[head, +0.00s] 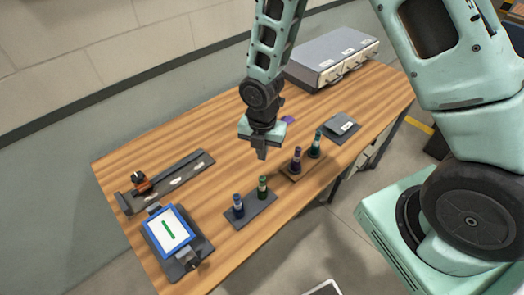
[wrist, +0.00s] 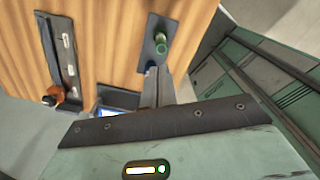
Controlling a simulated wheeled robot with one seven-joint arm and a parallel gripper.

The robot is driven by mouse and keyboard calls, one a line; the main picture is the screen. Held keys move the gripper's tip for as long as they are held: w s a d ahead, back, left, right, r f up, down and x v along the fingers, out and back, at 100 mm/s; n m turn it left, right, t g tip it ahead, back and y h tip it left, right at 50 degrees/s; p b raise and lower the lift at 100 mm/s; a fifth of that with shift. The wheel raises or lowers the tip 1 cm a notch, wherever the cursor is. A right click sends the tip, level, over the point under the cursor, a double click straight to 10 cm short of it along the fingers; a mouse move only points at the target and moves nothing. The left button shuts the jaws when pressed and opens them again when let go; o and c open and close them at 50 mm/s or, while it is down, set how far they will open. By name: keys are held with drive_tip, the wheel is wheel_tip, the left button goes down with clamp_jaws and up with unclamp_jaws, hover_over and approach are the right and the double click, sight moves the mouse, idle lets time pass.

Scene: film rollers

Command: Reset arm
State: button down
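My gripper (head: 261,151) hangs above the middle of the wooden table, pointing down. Its fingers are together with nothing visible between them; they also show close together in the wrist view (wrist: 157,88). A blue roller (head: 238,206) and a green roller (head: 262,188) stand upright on a dark plate (head: 248,209), in front of and below my gripper. A purple roller (head: 296,161) and a teal roller (head: 315,146) stand upright to its right. The green roller also shows in the wrist view (wrist: 161,44), near my fingers in the picture.
A blue-framed screen (head: 168,230) with a green bar sits at the table's near left. A dark rail (head: 185,176) with an orange-black piece (head: 140,183) lies behind it. A grey drawer box (head: 332,60) stands at the back right. A dark pad (head: 342,128) lies near the right edge.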

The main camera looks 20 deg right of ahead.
drive_tip(key=shift+a, duration=0.1)
drive_tip(key=s+a+r+m+b, duration=0.3)
drive_tip(key=s+m+b, duration=0.3)
drive_tip(key=s+m, duration=0.4)
drive_tip(key=s+a+r+m+b, duration=0.3)
drive_tip(key=s+r+m+b, duration=0.2)
drive_tip(key=s+m, duration=0.4)
drive_tip(key=shift+s+r+m+y+b, duration=0.35)
drive_tip(key=shift+s+r, duration=0.2)
drive_tip(key=shift+r, duration=0.25)
